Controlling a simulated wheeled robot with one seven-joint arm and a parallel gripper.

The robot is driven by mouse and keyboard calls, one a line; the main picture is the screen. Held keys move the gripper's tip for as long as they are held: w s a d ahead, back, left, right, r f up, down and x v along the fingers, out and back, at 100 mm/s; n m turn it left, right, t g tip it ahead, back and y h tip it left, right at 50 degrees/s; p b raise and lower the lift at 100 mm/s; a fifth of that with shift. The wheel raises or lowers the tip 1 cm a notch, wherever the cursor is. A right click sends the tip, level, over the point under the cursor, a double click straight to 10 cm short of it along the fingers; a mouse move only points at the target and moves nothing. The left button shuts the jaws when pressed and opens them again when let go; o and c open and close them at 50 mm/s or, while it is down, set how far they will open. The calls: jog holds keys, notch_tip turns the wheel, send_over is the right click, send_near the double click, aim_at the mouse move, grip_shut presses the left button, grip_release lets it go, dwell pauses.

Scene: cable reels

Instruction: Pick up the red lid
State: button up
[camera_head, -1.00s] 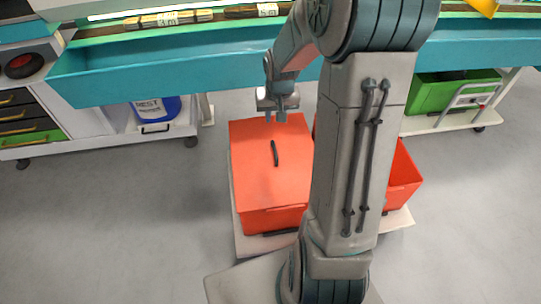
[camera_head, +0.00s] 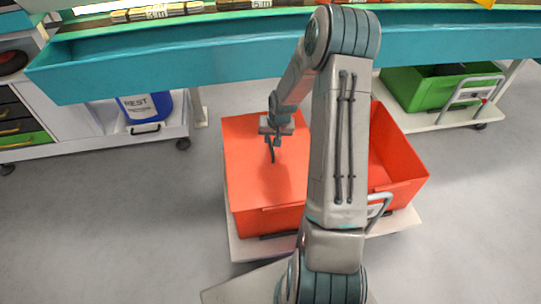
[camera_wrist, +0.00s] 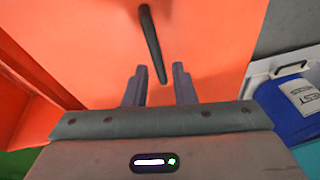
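The red lid (camera_head: 262,179) lies flat over the left part of a red crate (camera_head: 401,160) in the head view. A dark bar handle (camera_head: 272,153) stands on the lid's middle. My gripper (camera_head: 272,143) is above the lid, close to the handle's far end. In the wrist view the lid (camera_wrist: 211,50) fills most of the picture. The handle (camera_wrist: 152,45) runs down toward the gap between my two fingers (camera_wrist: 160,87). The fingers are apart with nothing held. I cannot tell how high they are above the handle.
The crate's right part is open, on a pale wheeled base (camera_head: 243,243). A teal trough (camera_head: 180,68) runs behind. A green crate (camera_head: 408,91) is at the right, and a blue container (camera_head: 146,105) is on a shelf at the left. Grey floor lies bare at the left.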

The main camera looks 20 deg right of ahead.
aim_at(270, 144)
jog(key=b+x, duration=0.2)
jog(key=x, duration=0.3)
jog(key=shift+d+f, duration=0.15)
jog(key=shift+f, duration=0.25)
jog(key=shift+r, duration=0.1)
grip_shut()
